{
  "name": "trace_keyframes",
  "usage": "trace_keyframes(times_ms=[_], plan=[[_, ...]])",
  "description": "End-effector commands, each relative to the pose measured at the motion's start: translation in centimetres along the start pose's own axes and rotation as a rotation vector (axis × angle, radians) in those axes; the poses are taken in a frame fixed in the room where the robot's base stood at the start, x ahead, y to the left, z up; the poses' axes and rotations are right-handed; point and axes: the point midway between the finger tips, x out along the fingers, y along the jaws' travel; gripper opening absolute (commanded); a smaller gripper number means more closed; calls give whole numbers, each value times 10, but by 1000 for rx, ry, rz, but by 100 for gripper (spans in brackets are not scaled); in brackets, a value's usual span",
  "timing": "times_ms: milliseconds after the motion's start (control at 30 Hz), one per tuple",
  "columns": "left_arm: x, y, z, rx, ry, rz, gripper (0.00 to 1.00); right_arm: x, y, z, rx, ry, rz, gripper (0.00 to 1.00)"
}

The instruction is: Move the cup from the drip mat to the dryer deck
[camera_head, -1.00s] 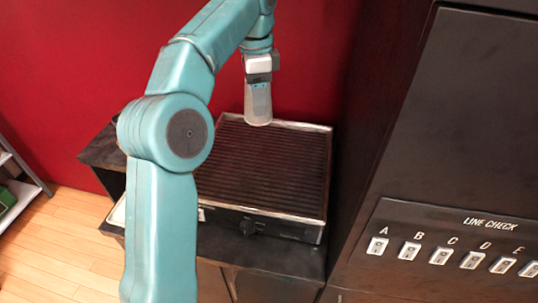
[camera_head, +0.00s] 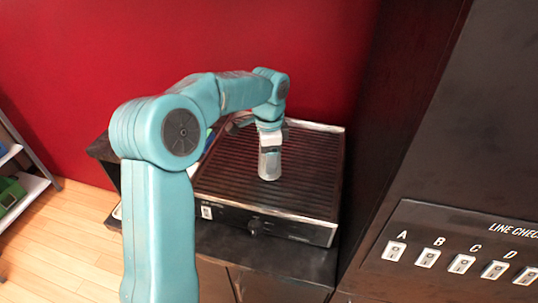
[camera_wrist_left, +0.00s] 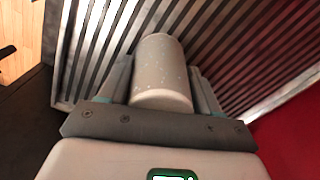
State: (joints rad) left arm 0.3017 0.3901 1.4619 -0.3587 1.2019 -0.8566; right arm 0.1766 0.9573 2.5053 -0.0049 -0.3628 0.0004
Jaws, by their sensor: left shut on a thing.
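My left gripper (camera_head: 270,146) is shut on a pale grey cup (camera_head: 269,166), with the fingers on either side of it. The gripper points down over the ribbed dryer deck (camera_head: 318,160), and the cup is at or just above the ribs; contact is not clear. In the left wrist view the cup (camera_wrist_left: 161,72) sits between the two fingers (camera_wrist_left: 161,92), with the deck's slats behind it. The drip mat cannot be made out; my left arm covers the area at the deck's left. My right gripper is not in view.
A black cabinet with a LINE CHECK switch panel (camera_head: 440,250) stands close on the right. A red wall (camera_head: 200,40) is behind the deck. The right half of the deck is clear. A shelf with a green item (camera_head: 10,195) is at far left.

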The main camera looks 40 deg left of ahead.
Motion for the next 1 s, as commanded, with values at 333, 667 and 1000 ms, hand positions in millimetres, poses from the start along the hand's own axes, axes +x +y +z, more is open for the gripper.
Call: trace_keyframes(times_ms=[333, 667, 1000], plan=[[6, 0, 0, 0, 0, 0, 23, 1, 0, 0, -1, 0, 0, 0], [8, 0, 0, 0, 0, 0, 89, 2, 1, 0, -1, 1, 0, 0], [-14, -1, -1, -1, 2, -4, 89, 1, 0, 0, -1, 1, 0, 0]])
